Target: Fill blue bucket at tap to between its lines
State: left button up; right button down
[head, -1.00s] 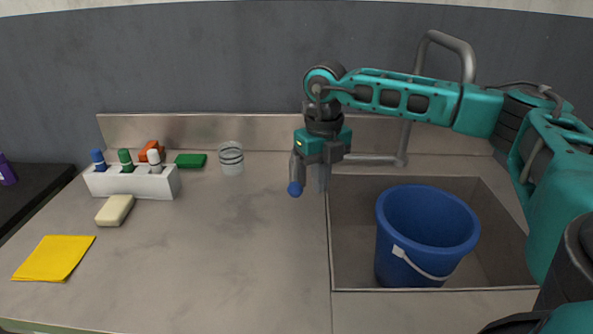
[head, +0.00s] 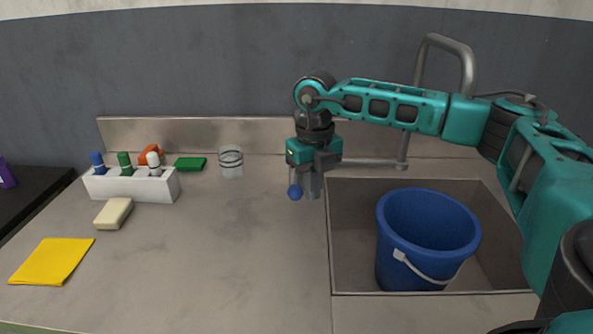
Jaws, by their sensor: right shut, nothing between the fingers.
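The blue bucket (head: 420,262) stands upright in the sink (head: 350,275), its pale handle hanging at the front. I see no lines or water in it; the deep inside is hidden. The grey tap (head: 418,75) rises behind the sink and its spout curves over to the right, partly behind my right arm. A grey bar (head: 372,162) runs left from the tap base behind my right gripper. My left gripper is out of view.
On the counter (head: 220,255) at left are a white holder (head: 150,188) with capped bottles, a soap bar (head: 113,213), a yellow cloth (head: 50,262), a green sponge (head: 190,164) and a clear glass (head: 231,162). The counter's middle is clear.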

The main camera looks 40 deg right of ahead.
jog(key=shift+w+a, duration=0.75)
jog(key=shift+a, duration=0.2)
jog(key=shift+w+a, duration=0.1)
jog(key=shift+s+d+p, duration=0.25)
jog(key=shift+d+p, duration=0.05)
jog(key=shift+d, duration=0.05)
notch_tip(320, 180, up, 6)
jog(key=p, duration=0.4)
jog(key=shift+f, duration=0.15)
jog(key=w+a+p, duration=0.1)
jog(key=w+a, duration=0.5)
jog(key=a, duration=0.1)
notch_tip(320, 180, down, 6)
jog(key=b, duration=0.3)
jog(key=shift+s, duration=0.1)
dwell(0.7)
dwell(3.7)
